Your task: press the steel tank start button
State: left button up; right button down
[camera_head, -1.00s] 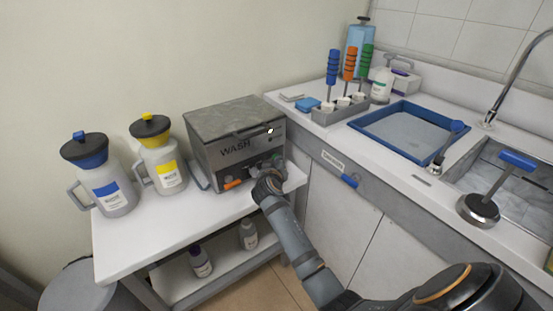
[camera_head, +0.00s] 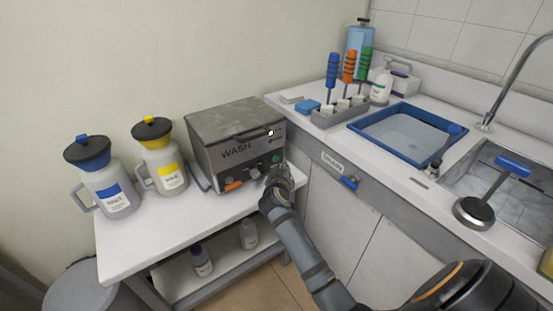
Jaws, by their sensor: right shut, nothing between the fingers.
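The steel tank (camera_head: 238,150) is a grey metal box marked WASH with a closed lid, standing on the white side table. Its front panel has a green button (camera_head: 275,159) at the right, dark knobs (camera_head: 254,172) in the middle and an orange part (camera_head: 233,185) at the lower left. My right gripper (camera_head: 279,172) is shut and empty, close in front of the panel's right end, just below the green button. I cannot tell whether it touches the panel. My left gripper is not in view.
The counter at the right holds a blue-rimmed tray (camera_head: 447,147), a rack of colored-handled tools (camera_head: 340,113) and a sink (camera_head: 510,180). Bottles stand on the lower shelf.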

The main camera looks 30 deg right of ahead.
jog(key=s+p, duration=0.1)
jog(key=s, duration=0.2)
jog(key=shift+s+d+r, duration=0.1)
jog(key=shift+s+d, duration=0.05)
jog(key=shift+s, duration=0.15)
dwell(0.6)
